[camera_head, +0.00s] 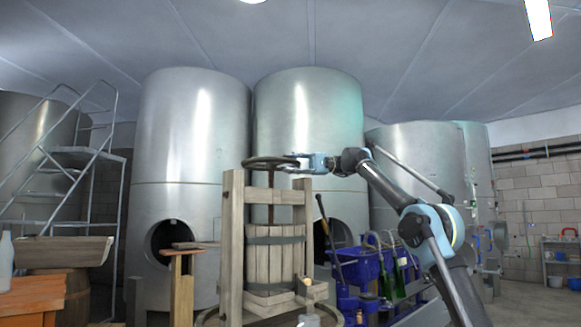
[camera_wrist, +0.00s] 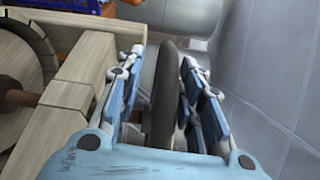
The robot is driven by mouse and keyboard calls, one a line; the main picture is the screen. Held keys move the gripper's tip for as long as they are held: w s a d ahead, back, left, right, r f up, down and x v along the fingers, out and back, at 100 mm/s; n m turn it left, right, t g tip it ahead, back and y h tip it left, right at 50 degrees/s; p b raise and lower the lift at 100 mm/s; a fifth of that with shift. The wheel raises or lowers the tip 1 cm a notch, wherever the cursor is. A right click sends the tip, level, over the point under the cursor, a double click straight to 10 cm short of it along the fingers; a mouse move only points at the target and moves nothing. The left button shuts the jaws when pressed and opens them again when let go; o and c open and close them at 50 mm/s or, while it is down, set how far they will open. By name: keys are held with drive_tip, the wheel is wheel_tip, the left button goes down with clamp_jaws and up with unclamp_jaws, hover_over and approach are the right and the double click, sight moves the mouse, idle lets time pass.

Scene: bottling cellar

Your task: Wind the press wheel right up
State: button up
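The press wheel (camera_head: 262,160) is a dark ring lying flat above the top beam of the wooden press (camera_head: 232,250). Its screw runs down toward the slatted basket (camera_head: 275,258). My gripper (camera_head: 291,160) is at the right side of the wheel, reaching in from the right. In the wrist view the wheel's rim (camera_wrist: 166,90) passes between my two blue fingers. The fingers stand apart, one on each side of the rim, with a visible gap on the left side. I cannot tell whether the right finger touches the rim. The far part of the wheel is hidden in the wrist view.
Large steel tanks (camera_head: 190,130) stand close behind the press. A blue bottling unit (camera_head: 355,268) with green bottles (camera_head: 398,280) is right of the press. Metal steps (camera_head: 75,155), a wooden trough (camera_head: 62,250) and an orange-brown table (camera_head: 35,296) are at the left.

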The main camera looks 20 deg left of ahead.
drive_tip(key=shift+s+r, duration=0.15)
drive_tip(key=shift+s, duration=0.1)
drive_tip(key=v, duration=1.2)
drive_tip(key=shift+w, duration=0.2)
idle(0.5)
